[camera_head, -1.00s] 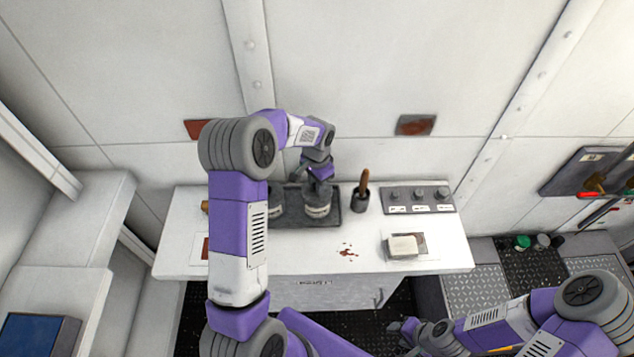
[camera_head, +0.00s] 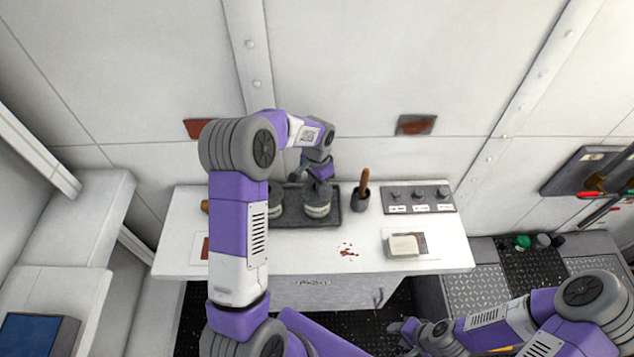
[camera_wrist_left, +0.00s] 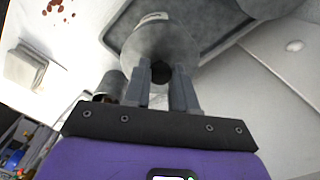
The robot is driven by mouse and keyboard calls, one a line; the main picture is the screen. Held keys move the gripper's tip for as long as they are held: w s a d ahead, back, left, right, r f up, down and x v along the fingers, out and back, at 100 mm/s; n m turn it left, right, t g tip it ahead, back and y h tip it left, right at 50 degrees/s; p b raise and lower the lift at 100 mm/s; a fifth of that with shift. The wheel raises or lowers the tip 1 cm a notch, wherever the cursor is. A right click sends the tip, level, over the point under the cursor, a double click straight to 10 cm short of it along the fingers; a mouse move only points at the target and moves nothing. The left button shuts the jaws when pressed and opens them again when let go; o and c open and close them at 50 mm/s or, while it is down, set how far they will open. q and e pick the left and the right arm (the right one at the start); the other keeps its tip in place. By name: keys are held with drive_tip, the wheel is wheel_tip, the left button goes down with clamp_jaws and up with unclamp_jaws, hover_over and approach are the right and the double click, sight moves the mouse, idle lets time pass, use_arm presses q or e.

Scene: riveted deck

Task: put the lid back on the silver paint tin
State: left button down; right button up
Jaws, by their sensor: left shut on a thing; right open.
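In the head view my left gripper (camera_head: 317,186) points down over the right-hand grey tin (camera_head: 318,212) on the dark tray (camera_head: 300,222). In the left wrist view its fingers (camera_wrist_left: 161,90) are shut on the dark knob of a round grey lid (camera_wrist_left: 140,45). The lid is over the tin and looks close to its top; I cannot tell whether it is fully seated. A second grey tin (camera_head: 275,210) stands to the left, partly hidden by my left arm. My right gripper (camera_head: 404,330) is open and empty, low in front of the bench.
A pot with a wooden-handled brush (camera_head: 361,195) stands right of the tray. A panel with knobs (camera_head: 418,200) lies farther right. A pale block (camera_head: 403,246) lies near the front edge of the white bench (camera_head: 300,260), with red-brown spots (camera_head: 348,251) to its left.

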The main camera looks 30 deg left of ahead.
idle(0.3)
use_arm(q)
drive_tip(key=c, duration=0.8)
unclamp_jaws()
drive_tip(key=shift+o, duration=0.2)
drive_tip(key=o, duration=0.4)
drive_tip(key=shift+r, duration=0.1)
drive_tip(key=shift+r+p, duration=2.35)
drive_tip(key=shift+r, duration=1.05)
